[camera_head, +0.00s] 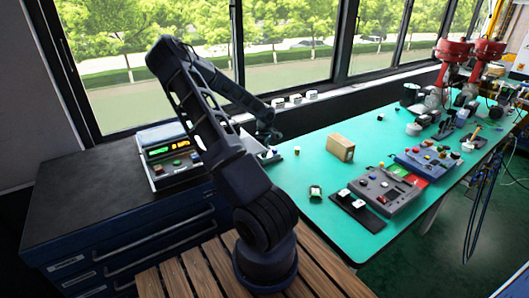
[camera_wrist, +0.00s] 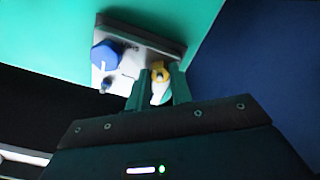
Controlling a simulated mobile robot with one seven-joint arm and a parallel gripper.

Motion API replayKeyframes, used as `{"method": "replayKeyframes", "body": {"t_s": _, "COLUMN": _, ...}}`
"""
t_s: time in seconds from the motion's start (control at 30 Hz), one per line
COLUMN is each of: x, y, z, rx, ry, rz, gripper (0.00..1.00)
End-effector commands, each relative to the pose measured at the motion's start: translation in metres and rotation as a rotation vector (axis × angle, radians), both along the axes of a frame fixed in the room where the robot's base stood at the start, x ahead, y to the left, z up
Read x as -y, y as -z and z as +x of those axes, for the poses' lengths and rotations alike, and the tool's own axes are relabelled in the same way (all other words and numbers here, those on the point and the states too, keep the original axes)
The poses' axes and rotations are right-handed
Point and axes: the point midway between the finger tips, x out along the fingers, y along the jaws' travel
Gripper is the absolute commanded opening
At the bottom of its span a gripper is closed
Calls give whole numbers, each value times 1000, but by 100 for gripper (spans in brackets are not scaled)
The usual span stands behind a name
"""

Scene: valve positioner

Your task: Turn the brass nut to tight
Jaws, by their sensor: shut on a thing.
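The brass nut (camera_wrist: 158,70) shows yellow in the wrist view, at the lower right part of a grey plate (camera_wrist: 140,35). My gripper (camera_wrist: 161,82) has one dark finger on each side of the nut and is shut on it. A pale piece shows between the fingers, just below the nut. In the head view my gripper (camera_head: 268,137) is over the left end of the green bench; the nut is hidden there.
The green bench (camera_head: 300,215) carries a cardboard box (camera_head: 340,148), a grey control panel (camera_head: 385,190) and a blue panel (camera_head: 428,162) to the right. A console with a lit display (camera_head: 170,150) stands on the dark cabinet (camera_head: 80,190) at left. Windows rise behind.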

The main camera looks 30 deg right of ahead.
Motion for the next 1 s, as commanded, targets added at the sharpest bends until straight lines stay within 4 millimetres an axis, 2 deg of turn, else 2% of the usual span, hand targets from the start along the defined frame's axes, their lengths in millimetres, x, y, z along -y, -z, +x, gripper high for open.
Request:
{"method": "replayKeyframes", "body": {"t_s": 0.4, "x": -1, "y": 0, "z": 1, "rx": 1, "ry": 6, "rz": 1, "gripper": 0}}
{"method": "replayKeyframes", "body": {"t_s": 0.43, "x": -1, "y": 0, "z": 1, "rx": 1, "ry": 6, "rz": 1, "gripper": 24}}
{"method": "replayKeyframes", "body": {"t_s": 0.53, "x": -1, "y": 0, "z": 1, "rx": 1, "ry": 6, "rz": 1, "gripper": 43}}
{"method": "replayKeyframes", "body": {"t_s": 0.83, "x": 0, "y": -1, "z": 0, "rx": 1, "ry": 6, "rz": 1, "gripper": 44}}
{"method": "replayKeyframes", "body": {"t_s": 1.0, "x": -1, "y": -14, "z": 1, "rx": 2, "ry": 6, "rz": 0, "gripper": 44}}
